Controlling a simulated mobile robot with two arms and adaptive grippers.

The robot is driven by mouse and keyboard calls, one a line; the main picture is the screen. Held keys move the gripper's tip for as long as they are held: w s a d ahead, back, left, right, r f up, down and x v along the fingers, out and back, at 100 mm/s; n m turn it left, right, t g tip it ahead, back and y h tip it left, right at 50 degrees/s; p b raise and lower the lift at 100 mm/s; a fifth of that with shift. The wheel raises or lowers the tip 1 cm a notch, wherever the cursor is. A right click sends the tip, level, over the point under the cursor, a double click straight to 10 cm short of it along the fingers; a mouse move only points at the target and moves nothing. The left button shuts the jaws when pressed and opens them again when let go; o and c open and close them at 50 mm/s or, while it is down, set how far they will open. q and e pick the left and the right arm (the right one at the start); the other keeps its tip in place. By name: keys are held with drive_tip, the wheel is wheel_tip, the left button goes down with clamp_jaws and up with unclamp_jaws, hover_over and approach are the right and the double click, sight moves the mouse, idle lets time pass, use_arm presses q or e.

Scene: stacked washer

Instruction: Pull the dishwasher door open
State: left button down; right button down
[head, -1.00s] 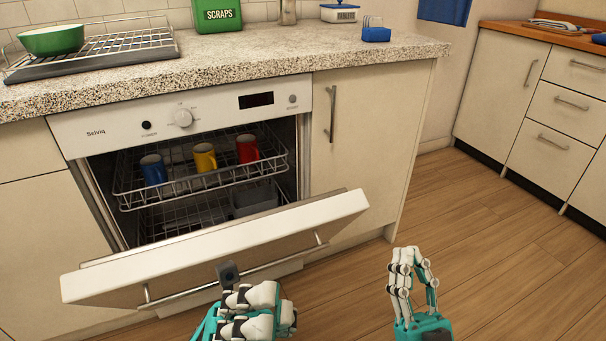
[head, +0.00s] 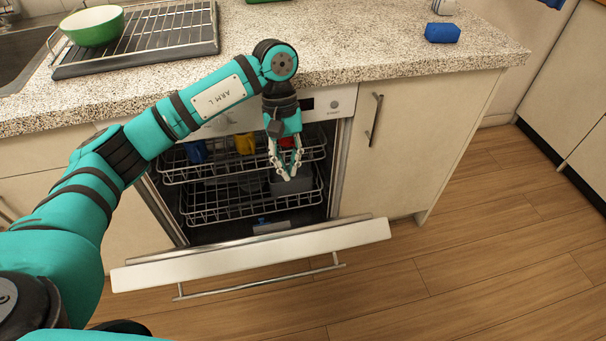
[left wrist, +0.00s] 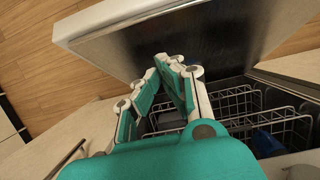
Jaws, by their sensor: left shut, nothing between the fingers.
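The white dishwasher door (head: 300,246) is partly open, tilted out and down from the machine, with its bar handle (head: 260,286) on the outer face. My left arm reaches across the counter front. My left gripper (head: 284,174) hangs fingers down in front of the racks, above the inner side of the door. It is shut and empty, apart from the handle. In the left wrist view the gripper (left wrist: 170,62) shows before the door's dark metal inner face (left wrist: 185,40). My right gripper is not in view.
The racks (head: 235,205) hold a blue mug (head: 195,151), a yellow mug (head: 245,143) and a red mug, mostly hidden by my gripper. The speckled counter (head: 390,50) edge overhangs above. Wooden floor (head: 450,270) is clear in front and right.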

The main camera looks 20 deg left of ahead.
use_arm(q)
drive_tip(key=x, duration=1)
drive_tip(key=shift+s+a+f, duration=0.2)
drive_tip(key=shift+s, duration=0.2)
drive_tip(key=shift+s+d+f, duration=0.35)
drive_tip(key=shift+s+f, duration=0.05)
drive_tip(key=shift+s, duration=0.05)
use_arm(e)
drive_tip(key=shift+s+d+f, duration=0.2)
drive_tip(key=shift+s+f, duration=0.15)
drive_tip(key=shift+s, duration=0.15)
use_arm(q)
drive_tip(key=shift+f, duration=0.1)
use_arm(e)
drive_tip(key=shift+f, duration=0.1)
